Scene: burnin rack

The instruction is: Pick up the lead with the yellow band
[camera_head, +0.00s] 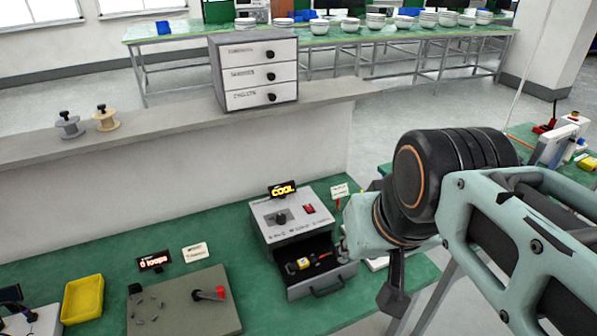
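A small item with a yellow part (303,263) lies in the open drawer (318,286) of a grey box (283,213). It may be the lead with the yellow band, but it is too small to be sure. A small red-tipped dark item (323,256) lies to its right in the same drawer. My arm reaches in from the right. A dark part at its end, seemingly my gripper (393,292), hangs right of the drawer and apart from the yellow item. Its fingertips are not clear, so open or shut cannot be told.
The box carries a lit "COOL" sign (283,189), a knob and a red switch. To its left are a grey-green plate (182,305) with a red-ended part and a yellow tray (83,299). A white drawer cabinet (256,72) and two spools stand on the ledge behind.

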